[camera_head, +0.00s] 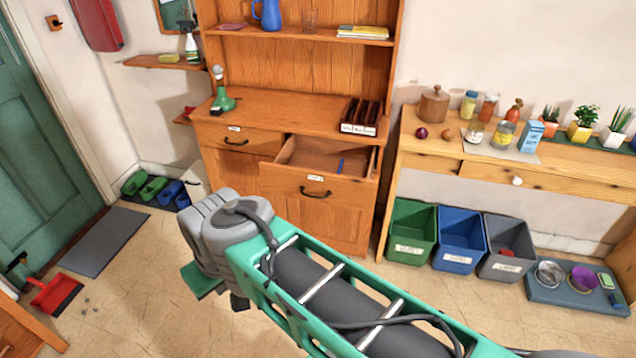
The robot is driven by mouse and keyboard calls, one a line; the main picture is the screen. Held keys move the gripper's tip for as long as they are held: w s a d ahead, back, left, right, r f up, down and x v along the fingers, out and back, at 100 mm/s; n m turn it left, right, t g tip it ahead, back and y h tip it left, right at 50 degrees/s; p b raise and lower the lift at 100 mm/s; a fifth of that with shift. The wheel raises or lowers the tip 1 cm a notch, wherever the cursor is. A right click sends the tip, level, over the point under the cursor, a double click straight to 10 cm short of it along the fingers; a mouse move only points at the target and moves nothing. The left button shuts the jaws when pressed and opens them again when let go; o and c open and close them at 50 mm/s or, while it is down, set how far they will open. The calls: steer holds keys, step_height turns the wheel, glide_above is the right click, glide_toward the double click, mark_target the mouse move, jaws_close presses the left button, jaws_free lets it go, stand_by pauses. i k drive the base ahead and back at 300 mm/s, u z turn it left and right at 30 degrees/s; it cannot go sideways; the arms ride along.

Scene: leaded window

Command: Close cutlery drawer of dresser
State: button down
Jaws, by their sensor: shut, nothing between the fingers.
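The wooden dresser (318,224) stands against the back wall. Its right drawer (316,190) is pulled out and shows its inside, with a small blue object in it. This drawer has a dark handle and a small label that I cannot read for certain. The left drawer (238,139) is shut and also carries a label and a dark handle. My arm crosses the foreground, its grey joint in front of the dresser's lower left. My gripper is not visible, and no contact with the open drawer shows.
A green object (223,101) and a dark divided box (361,117) stand on the dresser top. A side table (445,165) and green, blue and grey bins (411,233) are at the right. A grey mat (105,241) and a red dustpan (56,293) lie at the left.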

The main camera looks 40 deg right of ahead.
mark_target(306, 167)
steer(key=z, duration=0.35)
steer(key=i, duration=1.15)
steer(key=z, duration=0.5)
